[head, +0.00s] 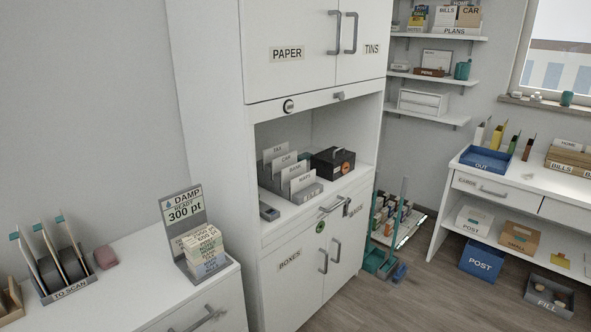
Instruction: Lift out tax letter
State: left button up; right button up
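A grey file rack (307,192) stands in the open niche of the white cabinet. Several pale upright cards are in it, one behind another. The rearmost card (275,151) seems to read "TAX", though its print is small. In front of it is a card reading "CAR" (288,160), then others with labels hard to read. The lower parts of the rear cards are hidden by those in front. I cannot tell whether a letter sits behind the TAX card. Neither of my grippers is in view.
A black box (332,163) stands right of the rack in the niche. A "TO SCAN" rack (68,290) with upright papers and a "DAMP" stand (184,221) are on the left counter. A blue "OUT" tray (487,158) is on the right desk. Floor between is partly clear.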

aim_at(275, 153)
jog(key=i+l, duration=0.1)
jog(key=l, duration=0.35)
jog(key=i+l+z, duration=0.1)
jog(key=l, duration=0.4)
jog(key=i+l+z, duration=0.2)
jog(key=i, duration=0.3)
jog(key=i+z, duration=0.2)
jog(key=i, duration=0.3)
jog(key=i+j+z, duration=0.1)
jog(key=i+j, duration=0.15)
jog(key=j, duration=0.15)
jog(key=i+j+z, duration=0.1)
jog(key=j, duration=0.3)
jog(key=i, duration=0.1)
